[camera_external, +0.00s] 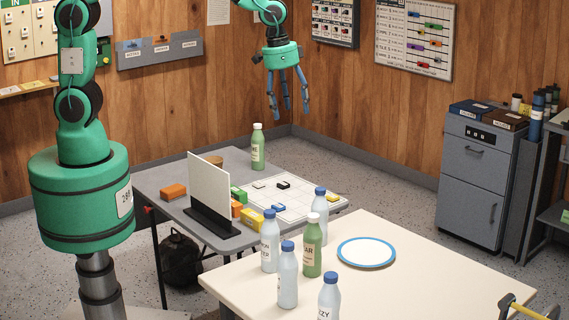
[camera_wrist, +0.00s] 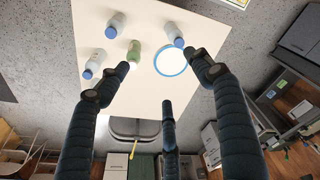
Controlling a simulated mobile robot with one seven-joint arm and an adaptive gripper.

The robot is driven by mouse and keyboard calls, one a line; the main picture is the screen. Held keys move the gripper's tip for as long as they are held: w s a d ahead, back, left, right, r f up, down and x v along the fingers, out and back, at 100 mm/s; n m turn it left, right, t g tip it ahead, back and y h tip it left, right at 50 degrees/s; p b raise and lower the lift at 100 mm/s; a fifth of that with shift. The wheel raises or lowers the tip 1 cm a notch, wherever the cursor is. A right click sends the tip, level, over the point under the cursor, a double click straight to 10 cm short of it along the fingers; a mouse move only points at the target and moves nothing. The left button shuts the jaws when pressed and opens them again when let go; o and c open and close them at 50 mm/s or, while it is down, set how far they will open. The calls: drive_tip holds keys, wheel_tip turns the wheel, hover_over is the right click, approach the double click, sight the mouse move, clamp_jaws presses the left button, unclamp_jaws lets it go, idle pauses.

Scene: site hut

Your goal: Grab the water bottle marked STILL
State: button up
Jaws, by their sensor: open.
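Several clear bottles with blue caps stand upright on the cream table: one at the left (camera_external: 269,248), one in front of it (camera_external: 288,280), one at the back (camera_external: 319,208) and one nearest the camera (camera_external: 328,302), whose label ends in "ZY". I cannot read STILL on any label. A green bottle with a white cap (camera_external: 312,252) stands among them, its label ending in "AR". My gripper (camera_external: 288,110) is open and empty, high above the tables and apart from every bottle. In the wrist view its fingers (camera_wrist: 163,76) are spread, with bottles below.
A blue-rimmed white plate (camera_external: 366,240) lies right of the bottles. The grey table (camera_external: 160,180) behind holds an upright white panel (camera_external: 208,186), coloured blocks and another green bottle (camera_external: 258,150). A grey cabinet (camera_external: 468,190) stands at the right. The cream table's right side is clear.

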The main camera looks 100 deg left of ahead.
drive_tip(key=w+a+f, duration=0.3)
drive_tip(key=w+f, duration=0.3)
drive_tip(key=f, duration=0.5)
drive_tip(key=n+g, duration=0.1)
drive_tip(key=g, duration=0.1)
approach(319, 203)
drive_tip(key=shift+s+a+f, duration=0.1)
drive_tip(key=shift+a+f, duration=0.2)
drive_tip(key=shift+a, duration=0.25)
drive_tip(key=shift+s+a+f, duration=0.1)
drive_tip(key=shift+a+f, duration=0.2)
drive_tip(key=shift+a, duration=0.25)
drive_tip(key=shift+a+f, duration=0.1)
drive_tip(key=shift+f, duration=0.25)
drive_tip(key=shift+f+b, duration=0.3)
drive_tip(key=shift+f, duration=4)
drive_tip(key=shift+f, duration=0.2)
drive_tip(key=shift+w+f, duration=0.15)
drive_tip(key=shift+f, duration=1.05)
drive_tip(key=shift+w+f, duration=0.1)
drive_tip(key=shift+f, duration=1.1)
